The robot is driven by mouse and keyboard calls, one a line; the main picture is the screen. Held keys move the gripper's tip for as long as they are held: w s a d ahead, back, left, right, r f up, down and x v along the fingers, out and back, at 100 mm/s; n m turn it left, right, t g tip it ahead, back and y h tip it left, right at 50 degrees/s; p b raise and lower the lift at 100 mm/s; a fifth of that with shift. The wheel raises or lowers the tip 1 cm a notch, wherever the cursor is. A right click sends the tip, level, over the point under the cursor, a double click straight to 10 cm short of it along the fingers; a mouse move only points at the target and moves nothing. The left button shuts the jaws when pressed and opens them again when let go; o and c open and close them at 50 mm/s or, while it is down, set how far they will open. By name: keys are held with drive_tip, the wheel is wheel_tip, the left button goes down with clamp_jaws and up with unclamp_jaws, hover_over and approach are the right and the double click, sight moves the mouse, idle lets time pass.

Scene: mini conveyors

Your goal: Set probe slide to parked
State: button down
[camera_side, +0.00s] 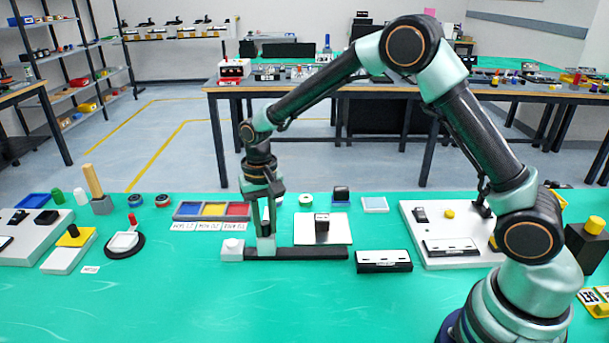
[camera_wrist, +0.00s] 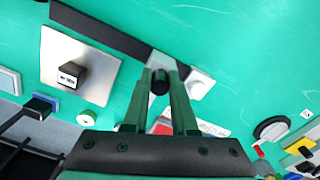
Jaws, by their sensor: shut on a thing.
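The probe slide is a long black rail (camera_side: 310,253) lying on the green table. A white end block (camera_side: 232,248) stands at its left end. A small pale carriage (camera_side: 265,246) sits near that left end, close to the white block. My gripper (camera_side: 265,232) points down over the carriage and is shut on its upright part. In the wrist view, my gripper (camera_wrist: 160,84) has a dark round knob (camera_wrist: 159,80) between its fingertips. The rail (camera_wrist: 105,32) runs up and left from there, and the white block (camera_wrist: 200,83) is just right of the fingers. The fingers hide part of the carriage.
A tray with blue, yellow and red sections (camera_side: 213,210) stands behind the rail on the left. A pale plate (camera_side: 337,229) with a black block (camera_side: 321,222) lies right behind the rail. A black labelled box (camera_side: 383,262) stands beyond its right end.

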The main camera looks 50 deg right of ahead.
drive_tip(key=c, duration=0.7)
unclamp_jaws()
drive_tip(key=shift+w+a+r, duration=0.1)
drive_tip(key=shift+w+a, duration=0.15)
drive_tip(key=shift+s, duration=0.1)
drive_tip(key=shift+d, duration=0.1)
wheel_tip(320, 180, up, 12)
